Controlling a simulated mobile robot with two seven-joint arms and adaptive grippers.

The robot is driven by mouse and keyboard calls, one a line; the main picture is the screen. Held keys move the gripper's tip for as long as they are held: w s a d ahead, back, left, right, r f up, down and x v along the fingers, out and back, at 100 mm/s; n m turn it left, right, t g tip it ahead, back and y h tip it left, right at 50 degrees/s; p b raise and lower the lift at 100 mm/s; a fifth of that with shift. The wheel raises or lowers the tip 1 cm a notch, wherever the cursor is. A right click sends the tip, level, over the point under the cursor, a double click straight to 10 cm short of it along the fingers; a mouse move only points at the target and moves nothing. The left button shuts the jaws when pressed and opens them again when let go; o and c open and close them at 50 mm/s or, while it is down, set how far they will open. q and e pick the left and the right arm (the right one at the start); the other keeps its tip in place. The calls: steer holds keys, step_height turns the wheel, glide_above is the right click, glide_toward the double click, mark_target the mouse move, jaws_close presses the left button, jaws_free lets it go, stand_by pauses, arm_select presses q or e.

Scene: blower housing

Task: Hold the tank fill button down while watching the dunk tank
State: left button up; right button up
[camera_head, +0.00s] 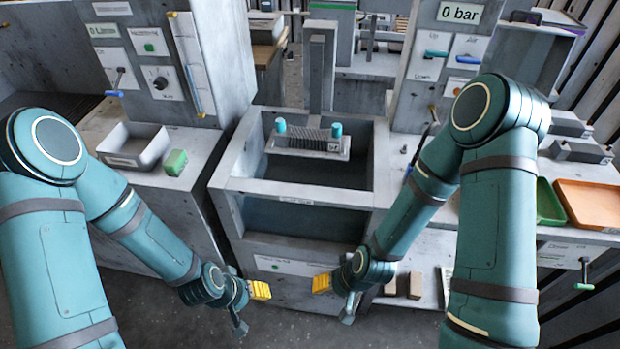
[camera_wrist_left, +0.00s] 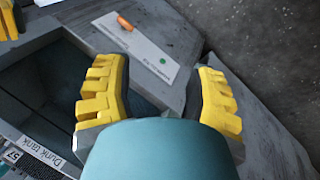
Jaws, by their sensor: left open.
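The dunk tank (camera_head: 232,190) is a grey open-topped box in the middle, with a window in its front. It looks dark inside; I cannot tell a water level. Its label (camera_wrist_left: 42,154) shows in the left wrist view. A pale panel (camera_wrist_left: 135,52) bears a small green button (camera_wrist_left: 162,61) and an orange piece. Its lettering is too small to read, so I cannot tell which button is tank fill. My left gripper (camera_head: 250,304) is open and empty, low before the tank front, apart from the panel. My right gripper (camera_head: 334,294) looks open and empty, facing it.
A finned part with teal knobs sits on a grey holder (camera_head: 310,145) over the tank. A larger green button (camera_head: 150,47) is on the left cabinet, above a grey tray (camera_head: 134,155) and green block (camera_head: 175,162). An orange tray (camera_head: 590,204) lies right.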

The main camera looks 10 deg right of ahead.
stand_by(0.4)
arm_select(q)
jaws_close()
stand_by(1.2)
